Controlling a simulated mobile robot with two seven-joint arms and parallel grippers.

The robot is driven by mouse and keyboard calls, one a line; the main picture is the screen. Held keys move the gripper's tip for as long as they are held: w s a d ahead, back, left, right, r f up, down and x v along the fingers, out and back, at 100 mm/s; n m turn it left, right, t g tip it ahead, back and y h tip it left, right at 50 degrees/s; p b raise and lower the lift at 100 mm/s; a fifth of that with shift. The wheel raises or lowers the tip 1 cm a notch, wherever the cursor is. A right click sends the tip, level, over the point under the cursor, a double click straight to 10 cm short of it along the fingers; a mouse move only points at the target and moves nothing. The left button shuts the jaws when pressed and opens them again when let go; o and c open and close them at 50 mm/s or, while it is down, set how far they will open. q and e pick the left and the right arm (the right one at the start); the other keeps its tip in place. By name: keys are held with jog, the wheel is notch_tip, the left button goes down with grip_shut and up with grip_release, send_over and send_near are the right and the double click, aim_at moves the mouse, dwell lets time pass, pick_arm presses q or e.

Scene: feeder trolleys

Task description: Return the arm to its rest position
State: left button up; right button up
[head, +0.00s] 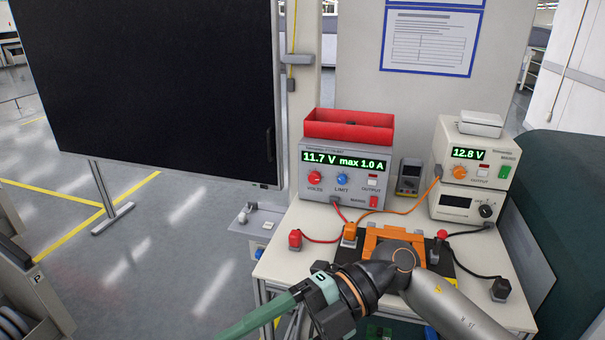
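My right arm (445,305) comes in from the lower right. It bends at a joint above the front of the bench, and its dark wrist part (360,287) points down and left. A green tapered part (270,312) with a pale marked collar runs from there toward the bottom edge; I cannot tell whether it belongs to the arm or is held. The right gripper's fingers cannot be made out, so its opening is unclear. My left gripper is not in view.
The bench (285,268) carries a grey supply (346,172) reading 11.7 V, a red bin (348,126) on top, and a cream supply (473,160) reading 12.8 V. Red, orange and black leads run near an orange frame (372,237). A black board (150,80) stands left; floor beneath is open.

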jog(key=w+d+r+m+t+y, duration=0.25)
jog(key=w+m+t+y, duration=0.45)
jog(key=m+t+y, duration=0.4)
jog(key=w+d+f+m+t+h+p, duration=0.1)
jog(key=w+d+f+m+t+h, duration=0.2)
jog(key=d+f+m+t+h, duration=0.35)
jog(key=w+d+f+m+t+h, duration=0.35)
jog(key=f+m+t+h, duration=0.5)
jog(key=m, duration=0.35)
jog(key=s+d+f+m+g+h, duration=0.2)
jog(key=s+f, duration=0.6)
jog(key=f, duration=0.4)
jog(key=s+d+f+m+g+h, duration=0.3)
jog(key=s+d+f+g+h, duration=0.2)
jog(key=f, duration=0.7)
jog(key=s+d+g, duration=0.2)
jog(key=s+d, duration=0.1)
jog(key=shift+s+h, duration=0.3)
jog(key=shift+s, duration=0.1)
jog(key=shift+c, duration=0.3)
